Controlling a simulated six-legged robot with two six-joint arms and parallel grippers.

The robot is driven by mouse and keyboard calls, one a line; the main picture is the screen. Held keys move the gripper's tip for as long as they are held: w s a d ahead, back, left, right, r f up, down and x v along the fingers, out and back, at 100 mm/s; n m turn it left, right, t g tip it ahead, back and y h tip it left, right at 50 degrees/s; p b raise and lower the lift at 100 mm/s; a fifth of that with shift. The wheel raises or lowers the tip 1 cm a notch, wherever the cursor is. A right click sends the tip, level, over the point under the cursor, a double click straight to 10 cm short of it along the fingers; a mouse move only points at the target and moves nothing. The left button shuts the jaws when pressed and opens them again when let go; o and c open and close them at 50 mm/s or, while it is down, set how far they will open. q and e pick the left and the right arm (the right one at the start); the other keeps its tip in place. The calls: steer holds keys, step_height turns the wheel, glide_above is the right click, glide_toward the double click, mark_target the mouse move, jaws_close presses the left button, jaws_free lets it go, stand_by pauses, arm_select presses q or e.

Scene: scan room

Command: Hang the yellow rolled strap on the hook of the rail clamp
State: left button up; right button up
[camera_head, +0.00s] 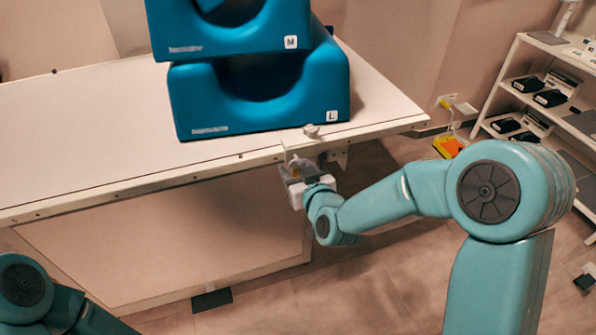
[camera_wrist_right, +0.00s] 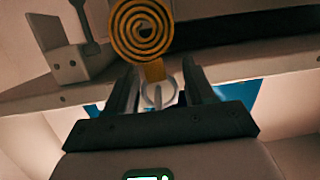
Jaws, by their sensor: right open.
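The yellow rolled strap (camera_wrist_right: 142,28) shows as a spiral in the right wrist view. Its short tail runs to a pale ring-like part (camera_wrist_right: 158,92) between my right fingers. My right gripper (camera_wrist_right: 160,88) is open around that part; whether the fingers touch it I cannot tell. A grey bracket with a lever (camera_wrist_right: 66,62), perhaps the rail clamp, is beside the strap. A small knob (camera_head: 312,130) sits on the table edge. The hook is not clearly visible. My left gripper is out of view.
Stacked blue cushions (camera_head: 260,110) stand on the white table (camera_head: 90,130) just behind the edge. A shelf (camera_head: 515,60) with dark items stands at the right. An orange-yellow object (camera_head: 447,146) is near the floor behind.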

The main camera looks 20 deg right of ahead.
steer(key=shift+w+d+f, duration=0.1)
steer(key=shift+d+f, duration=0.15)
